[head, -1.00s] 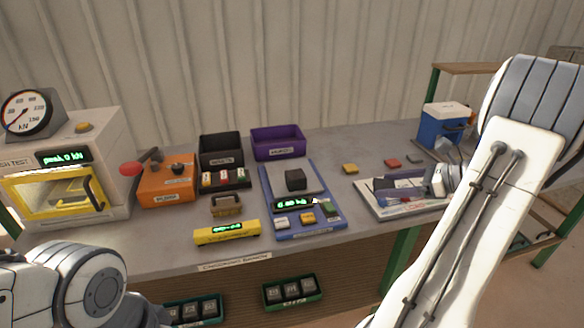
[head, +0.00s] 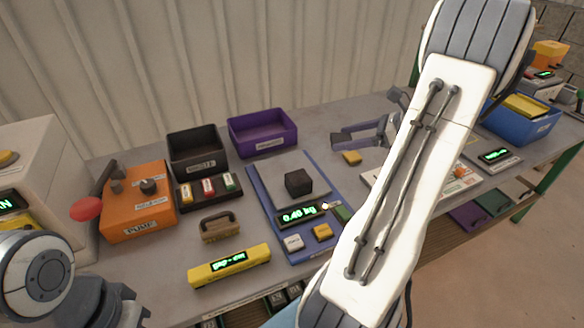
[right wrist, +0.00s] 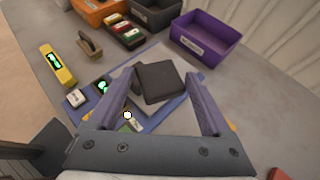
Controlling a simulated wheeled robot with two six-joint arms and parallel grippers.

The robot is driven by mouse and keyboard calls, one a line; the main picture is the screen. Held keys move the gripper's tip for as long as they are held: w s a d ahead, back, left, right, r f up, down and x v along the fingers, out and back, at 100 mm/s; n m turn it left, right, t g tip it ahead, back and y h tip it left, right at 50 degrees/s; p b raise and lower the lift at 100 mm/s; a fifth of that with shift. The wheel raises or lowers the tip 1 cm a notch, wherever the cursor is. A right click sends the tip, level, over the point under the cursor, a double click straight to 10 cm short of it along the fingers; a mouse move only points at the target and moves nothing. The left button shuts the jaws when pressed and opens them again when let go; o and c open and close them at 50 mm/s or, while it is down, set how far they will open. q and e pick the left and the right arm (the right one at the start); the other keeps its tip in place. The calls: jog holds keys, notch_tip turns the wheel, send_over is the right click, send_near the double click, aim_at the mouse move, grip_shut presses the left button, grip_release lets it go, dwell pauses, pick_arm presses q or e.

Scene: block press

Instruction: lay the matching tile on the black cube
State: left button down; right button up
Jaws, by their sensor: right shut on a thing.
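The black cube (head: 298,182) sits on the plate of a blue scale (head: 262,208) whose display reads about 0.40 kg. My right gripper (head: 362,137) is in the air to the right of the cube and beyond it, partly behind my right arm. In the right wrist view, its two fingers (right wrist: 160,85) are on either side of a dark, flat-looking tile (right wrist: 162,80), which overlaps the scale behind it. The held tile cannot be made out in the head view. Of my left gripper, only dark parts show at the lower left.
A black bin (head: 197,150) and purple bin (head: 262,130) stand behind the scale. An orange pump box (head: 138,205), a brown handled block (head: 220,228) and a yellow gauge bar (head: 230,265) are to its left. A blue bin (head: 520,122) stands far right.

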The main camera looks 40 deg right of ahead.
aim_at(304, 179)
jog(key=w+a+f, duration=0.4)
jog(key=a, duration=0.1)
jog(key=w+a+f, duration=0.2)
jog(key=a, duration=0.1)
jog(key=shift+a+f+p, duration=0.2)
jog(key=shift+a+p, duration=0.05)
jog(key=shift+p, duration=0.05)
jog(key=shift+f, duration=2.05)
jog(key=shift+f, duration=0.1)
jog(key=shift+f, duration=0.15)
jog(key=o, duration=1.1)
jog(key=shift+o, duration=0.2)
jog(key=shift+r, duration=0.25)
